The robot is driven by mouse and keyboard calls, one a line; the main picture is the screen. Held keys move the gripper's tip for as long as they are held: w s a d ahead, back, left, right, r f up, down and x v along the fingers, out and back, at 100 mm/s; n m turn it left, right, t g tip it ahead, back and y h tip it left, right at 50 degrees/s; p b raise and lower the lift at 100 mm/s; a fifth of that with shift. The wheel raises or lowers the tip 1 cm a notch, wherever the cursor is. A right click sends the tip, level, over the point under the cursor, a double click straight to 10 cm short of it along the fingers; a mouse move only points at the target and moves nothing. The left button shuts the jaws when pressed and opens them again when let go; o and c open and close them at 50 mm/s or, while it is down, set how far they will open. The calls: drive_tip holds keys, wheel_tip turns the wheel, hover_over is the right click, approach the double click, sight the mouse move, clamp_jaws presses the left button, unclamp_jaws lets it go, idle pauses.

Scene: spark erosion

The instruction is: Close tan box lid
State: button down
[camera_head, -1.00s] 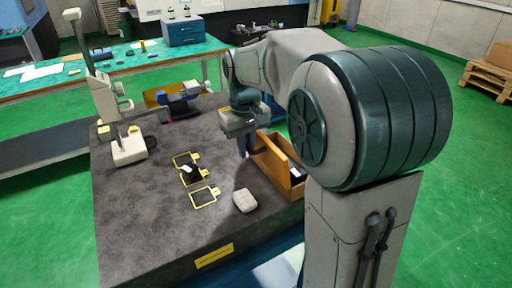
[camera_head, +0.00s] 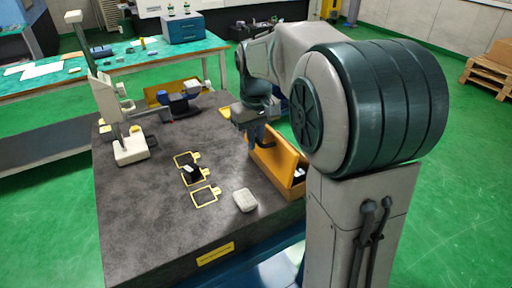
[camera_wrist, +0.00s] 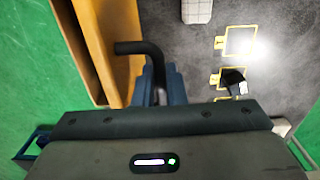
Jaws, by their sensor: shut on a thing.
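The tan box (camera_head: 290,184) stands at the right edge of the dark grey table, partly hidden by my arm. It shows at the left of the wrist view as tan panels (camera_wrist: 124,80). Its top looks at least partly open, with a light item visible inside at the right end; the lid's exact angle is hard to tell. My gripper (camera_wrist: 160,82) is beside the box, its blue fingers shut on a black bent handle (camera_wrist: 136,47) that reaches toward the tan panel. In the head view, my gripper (camera_head: 258,132) is at the box's far left end.
A pale rounded block (camera_head: 245,200) lies left of the box. Yellow outlined frames (camera_head: 204,196) mark the table, with a black block (camera_head: 191,173) at one. A white stand (camera_head: 130,148) and a yellowish tray (camera_head: 170,92) are farther back. The middle of the table is mostly clear.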

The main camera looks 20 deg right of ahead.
sight(270, 129)
drive_tip(key=shift+r, duration=0.1)
drive_tip(key=shift+w+d+r+p, duration=0.1)
drive_tip(key=shift+w+d+p, duration=0.1)
drive_tip(key=shift+d, duration=0.25)
drive_tip(key=shift+w+d+r+p, duration=0.1)
drive_tip(key=shift+d+p, duration=0.05)
drive_tip(key=shift+d, duration=0.4)
drive_tip(key=shift+w+d, duration=0.15)
drive_tip(key=shift+d, duration=0.8)
drive_tip(key=shift+w+d+f+p, duration=0.1)
drive_tip(key=shift+w+d+p, duration=0.1)
drive_tip(key=shift+d, duration=0.3)
drive_tip(key=shift+w+d+p, duration=0.1)
drive_tip(key=shift+d+p, duration=0.1)
drive_tip(key=shift+d, duration=0.25)
drive_tip(key=shift+d, duration=0.15)
